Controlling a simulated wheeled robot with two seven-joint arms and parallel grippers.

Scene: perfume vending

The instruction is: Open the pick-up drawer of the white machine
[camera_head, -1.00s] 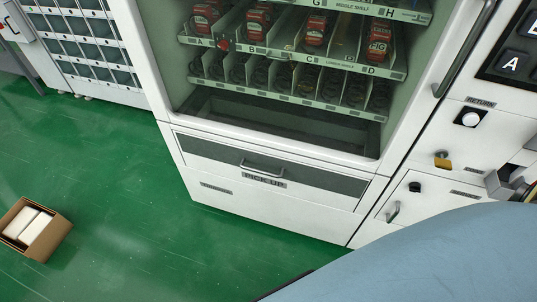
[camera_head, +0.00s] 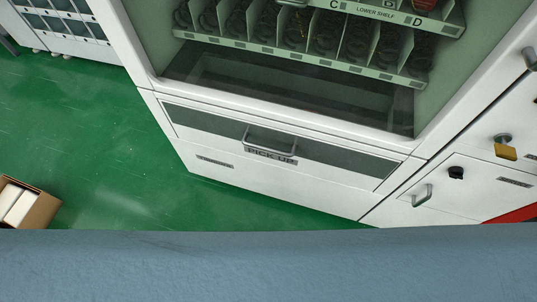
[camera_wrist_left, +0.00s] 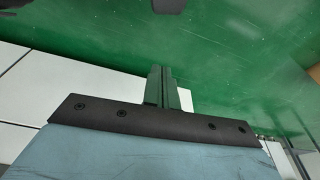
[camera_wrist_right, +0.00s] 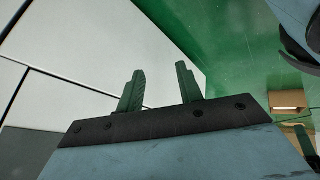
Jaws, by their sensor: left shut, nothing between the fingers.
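The white machine (camera_head: 150,78) fills the middle of the head view. Its pick-up drawer (camera_head: 335,155) has a dark panel, a PICK UP label and a grey bar handle (camera_head: 270,148). The drawer front looks flush with the machine, so it appears shut. Neither gripper shows in the head view. In the left wrist view my left gripper (camera_wrist_left: 160,68) has its fingers together, empty, over green floor. In the right wrist view my right gripper (camera_wrist_right: 160,68) has its fingers apart with nothing between them, in front of white panels. Its distance to the handle cannot be told.
An open cardboard box (camera_head: 42,212) stands on the green floor (camera_head: 90,130) at the left. My blue body part covers the bottom. Floor before the drawer is clear.

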